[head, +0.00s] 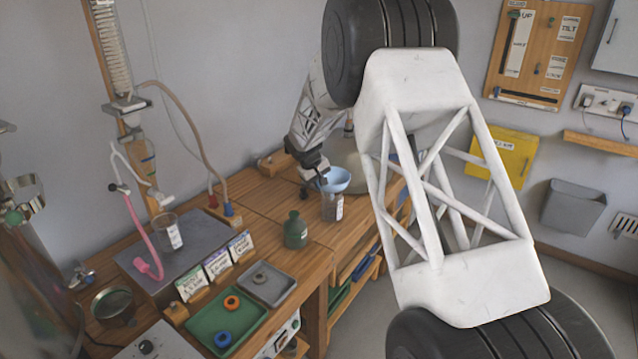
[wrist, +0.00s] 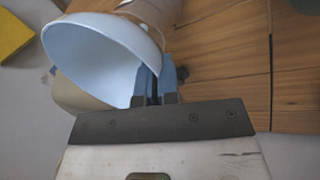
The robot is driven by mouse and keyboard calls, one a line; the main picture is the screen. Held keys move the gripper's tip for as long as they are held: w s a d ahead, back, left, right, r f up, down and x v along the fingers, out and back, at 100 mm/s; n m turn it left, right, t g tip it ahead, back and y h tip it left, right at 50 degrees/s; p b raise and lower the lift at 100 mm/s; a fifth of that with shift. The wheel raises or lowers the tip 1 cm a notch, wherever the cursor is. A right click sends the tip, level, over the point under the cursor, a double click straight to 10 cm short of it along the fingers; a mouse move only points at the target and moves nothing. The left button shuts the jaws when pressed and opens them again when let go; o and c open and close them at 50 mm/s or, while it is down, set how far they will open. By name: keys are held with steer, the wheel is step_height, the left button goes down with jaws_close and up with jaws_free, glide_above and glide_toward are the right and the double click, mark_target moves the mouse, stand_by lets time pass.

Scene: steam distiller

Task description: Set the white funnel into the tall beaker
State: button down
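The funnel (head: 336,181) looks pale blue-white, with its wide mouth up. My gripper (head: 318,178) is at its left edge. In the wrist view the funnel (wrist: 95,50) fills the upper left, and my gripper's blue fingertips (wrist: 156,82) are close together on its rim. A clear beaker (head: 332,208) with a label and dark contents stands on the bench directly below the funnel. The funnel's cone overlaps the beaker's mouth in the head view; I cannot tell whether the stem is inside or whether they touch.
A dark green bottle (head: 295,231) stands left of the beaker. Another labelled beaker (head: 168,232) is on the grey slab (head: 190,247) under the glass tubing. A green tray (head: 205,335) with rings and a grey tray (head: 280,285) lie in front. A large rounded vessel (head: 351,158) is behind the funnel.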

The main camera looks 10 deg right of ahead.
steer(key=shift+f, duration=0.45)
steer(key=c, duration=1.3)
jaws_free()
steer(key=shift+r, duration=3.45)
steer(key=shift+s+r, duration=0.1)
